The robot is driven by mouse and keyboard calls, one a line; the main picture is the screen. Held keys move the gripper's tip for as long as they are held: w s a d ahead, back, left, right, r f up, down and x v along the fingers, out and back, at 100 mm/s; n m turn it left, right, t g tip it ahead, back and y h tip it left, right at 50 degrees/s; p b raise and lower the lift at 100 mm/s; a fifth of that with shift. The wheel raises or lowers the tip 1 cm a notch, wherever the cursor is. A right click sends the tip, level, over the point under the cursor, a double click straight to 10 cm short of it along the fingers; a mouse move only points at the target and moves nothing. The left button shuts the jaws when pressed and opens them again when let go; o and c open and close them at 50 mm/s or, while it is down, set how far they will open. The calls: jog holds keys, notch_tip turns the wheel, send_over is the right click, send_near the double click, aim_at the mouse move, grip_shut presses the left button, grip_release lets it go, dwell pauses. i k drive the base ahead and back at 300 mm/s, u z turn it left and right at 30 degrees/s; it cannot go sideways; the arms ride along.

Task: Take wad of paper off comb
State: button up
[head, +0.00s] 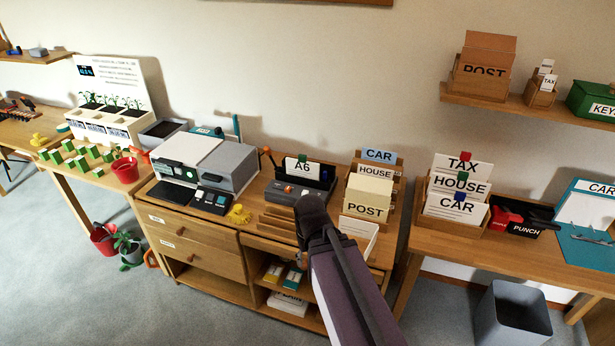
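I cannot make out with certainty which thing is the comb or the wad of paper. My dark arm (345,280) rises from the bottom edge and ends in a dark joint in front of the cabinet. No gripper fingers can be made out.
Card holders marked HOUSE and POST (367,205) stand on the cabinet's right. A right table holds TAX, HOUSE and CAR cards (458,187), a PUNCH box (525,222) and a clipboard (585,210). A grey bin (512,315) stands below. Plants and green-white blocks are at left.

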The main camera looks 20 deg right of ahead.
aim_at(301, 167)
jog(key=k, duration=0.55)
jog(key=z, duration=0.4)
jog(key=i, duration=1.45)
jog(key=u, duration=0.35)
